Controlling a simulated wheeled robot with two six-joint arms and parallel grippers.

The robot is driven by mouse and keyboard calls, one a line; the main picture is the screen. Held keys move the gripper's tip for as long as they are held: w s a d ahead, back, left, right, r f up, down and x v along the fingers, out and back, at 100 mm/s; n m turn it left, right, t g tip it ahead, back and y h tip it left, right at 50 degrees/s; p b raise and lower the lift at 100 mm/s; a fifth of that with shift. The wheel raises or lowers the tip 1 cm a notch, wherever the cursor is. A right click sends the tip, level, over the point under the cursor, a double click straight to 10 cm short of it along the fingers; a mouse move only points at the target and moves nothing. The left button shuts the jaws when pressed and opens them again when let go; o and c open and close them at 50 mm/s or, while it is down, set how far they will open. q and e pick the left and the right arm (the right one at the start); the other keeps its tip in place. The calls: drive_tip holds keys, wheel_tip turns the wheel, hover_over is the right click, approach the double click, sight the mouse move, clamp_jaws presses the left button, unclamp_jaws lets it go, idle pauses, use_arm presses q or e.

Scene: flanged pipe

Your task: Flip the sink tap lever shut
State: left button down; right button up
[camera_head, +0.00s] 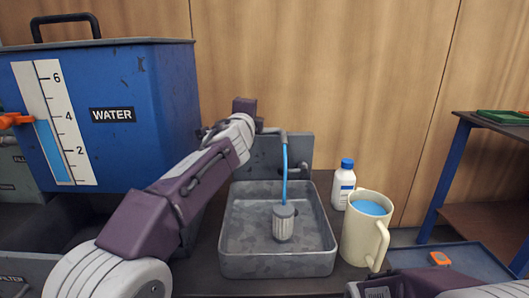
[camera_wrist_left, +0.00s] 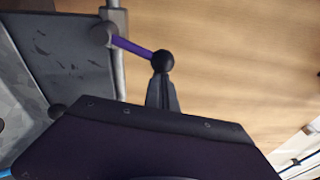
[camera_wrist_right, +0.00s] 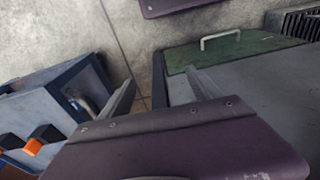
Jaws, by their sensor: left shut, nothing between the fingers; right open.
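The tap's lever is a purple rod (camera_wrist_left: 132,46) with a black ball knob (camera_wrist_left: 162,61), joined to a grey upright pipe in the left wrist view. My left gripper (camera_wrist_left: 162,82) is shut and empty, its fingertips right at the knob; I cannot tell whether they touch. In the head view my left arm hides the lever and the fingers. The grey spout (camera_head: 277,131) pours a blue water stream (camera_head: 285,170) toward a grey ribbed cylinder (camera_head: 284,224) in the metal sink (camera_head: 277,265). My right gripper (camera_wrist_right: 163,90) is open and empty, away from the sink.
A blue water tank (camera_head: 130,150) stands left. Right of the sink are a white bottle (camera_head: 343,185) with a blue cap and a cream mug (camera_head: 360,240) of blue liquid. A blue-legged table (camera_head: 445,180) stands farther right. A wooden wall closes off the back.

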use_arm(q)
drive_tip(key=shift+a+r+n+t+b, duration=0.1)
drive_tip(key=shift+a+r+n+b, duration=0.15)
drive_tip(key=shift+a+n, duration=0.35)
drive_tip(key=shift+a+r+n+t+b, duration=0.1)
drive_tip(key=shift+a+r+n+b, duration=0.15)
drive_tip(key=shift+a+n, duration=0.4)
drive_tip(key=shift+a+r+n+t+b, duration=0.1)
drive_tip(key=shift+a+r+n+b, duration=0.15)
drive_tip(key=shift+n, duration=0.6)
use_arm(e)
drive_tip(key=shift+f, duration=0.9)
